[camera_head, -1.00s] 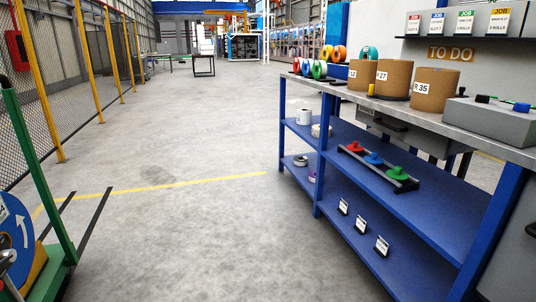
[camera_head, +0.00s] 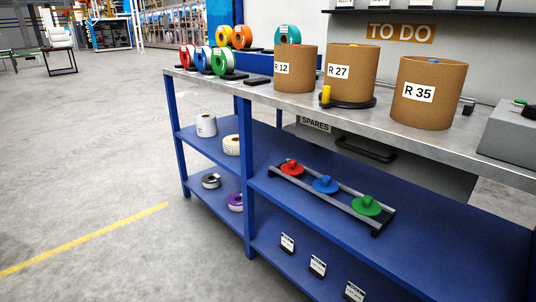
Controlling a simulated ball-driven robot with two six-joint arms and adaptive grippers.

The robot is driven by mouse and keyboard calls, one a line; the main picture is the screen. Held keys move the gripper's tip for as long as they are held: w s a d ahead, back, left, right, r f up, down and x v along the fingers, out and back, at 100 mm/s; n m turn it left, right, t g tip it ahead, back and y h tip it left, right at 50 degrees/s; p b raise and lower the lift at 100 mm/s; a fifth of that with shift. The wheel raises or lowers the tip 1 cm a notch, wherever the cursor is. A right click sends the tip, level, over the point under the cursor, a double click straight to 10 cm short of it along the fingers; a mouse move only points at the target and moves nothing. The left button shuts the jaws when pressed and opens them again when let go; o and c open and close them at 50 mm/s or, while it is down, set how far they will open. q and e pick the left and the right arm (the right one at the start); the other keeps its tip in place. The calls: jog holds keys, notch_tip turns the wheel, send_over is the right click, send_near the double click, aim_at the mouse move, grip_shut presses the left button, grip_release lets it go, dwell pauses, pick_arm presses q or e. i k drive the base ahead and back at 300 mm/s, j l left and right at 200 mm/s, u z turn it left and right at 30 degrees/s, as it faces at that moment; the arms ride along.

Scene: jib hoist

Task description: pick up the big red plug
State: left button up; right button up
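The big red plug (camera_head: 291,167) is a round red disc with a knob on top. It sits at the left end of a dark rack (camera_head: 330,203) on the blue middle shelf of the workbench. A blue plug (camera_head: 325,184) is in the middle of the rack and a green plug (camera_head: 366,205) is at its right end. Neither of my grippers shows in the view.
The workbench top (camera_head: 400,125) carries brown drums, including one marked R 35 (camera_head: 428,92), and coloured spools. White and purple rolls sit on the left shelves. Several label stands (camera_head: 317,265) stand on the lowest shelf. The floor (camera_head: 90,140) at left is clear.

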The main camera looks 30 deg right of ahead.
aim_at(293, 169)
jog(key=i+z, duration=0.1)
jog(key=i, duration=0.5)
jog(key=i+j+z, duration=0.1)
jog(key=i, duration=0.55)
